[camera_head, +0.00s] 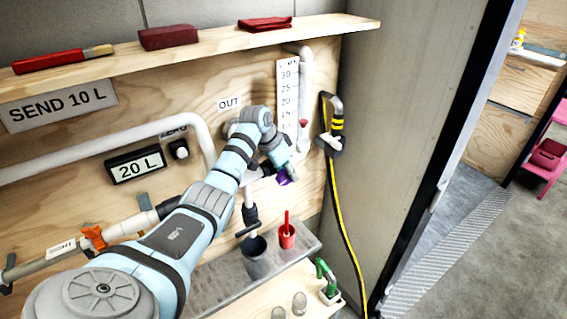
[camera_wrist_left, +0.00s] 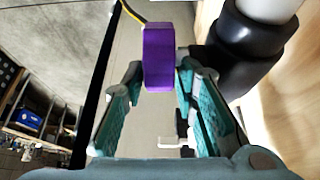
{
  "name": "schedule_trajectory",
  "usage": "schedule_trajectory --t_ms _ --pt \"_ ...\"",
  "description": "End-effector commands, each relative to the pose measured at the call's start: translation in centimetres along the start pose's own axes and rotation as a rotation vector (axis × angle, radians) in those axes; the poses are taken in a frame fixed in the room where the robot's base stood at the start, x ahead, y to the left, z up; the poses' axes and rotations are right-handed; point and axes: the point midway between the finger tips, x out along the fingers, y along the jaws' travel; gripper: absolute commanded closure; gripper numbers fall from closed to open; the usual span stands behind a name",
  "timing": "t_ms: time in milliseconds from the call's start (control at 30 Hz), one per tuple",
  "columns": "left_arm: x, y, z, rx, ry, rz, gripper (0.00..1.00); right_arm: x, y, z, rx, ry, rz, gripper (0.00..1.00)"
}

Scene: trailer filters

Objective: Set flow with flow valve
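A purple block-shaped handle (camera_wrist_left: 158,58) sits straight ahead of my left gripper (camera_wrist_left: 160,78) in the left wrist view. The two teal-padded fingers stand apart on either side of it, near its lower end. I see no clear grip on it. In the head view the purple handle (camera_head: 283,179) shows only as a small patch under my left gripper (camera_head: 289,174), below the OUT label. The display (camera_head: 137,165) reads 20 L. A sign (camera_head: 59,107) reads SEND 10 L. My right gripper is not in view.
A marked scale (camera_head: 288,100) and a hose with a yellow stripe (camera_head: 338,200) are close to the gripper. An orange valve handle (camera_head: 94,237) is at the left.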

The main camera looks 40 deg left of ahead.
Motion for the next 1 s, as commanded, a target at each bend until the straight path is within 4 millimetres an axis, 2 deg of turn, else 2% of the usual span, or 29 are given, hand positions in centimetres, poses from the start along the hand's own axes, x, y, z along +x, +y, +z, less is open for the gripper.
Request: schedule_trajectory --t_ms 100,200,333,467,1000 --pt "-3.5 -0.2 -0.1 0.002 0.004 -0.005 0.73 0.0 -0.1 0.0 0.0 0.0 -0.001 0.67" --pt "-6.1 -0.1 -0.1 0.002 0.002 -0.004 0.73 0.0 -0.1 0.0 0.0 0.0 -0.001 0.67" --pt "-8.1 -0.1 0.0 0.0 0.001 -0.001 0.73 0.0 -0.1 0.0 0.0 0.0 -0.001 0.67" --pt "-8.7 0.0 0.0 -0.001 0.0 0.0 0.73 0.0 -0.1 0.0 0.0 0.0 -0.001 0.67" --pt "-8.6 -0.1 -0.1 -0.001 0.001 0.0 0.73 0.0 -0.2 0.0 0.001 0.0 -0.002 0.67"
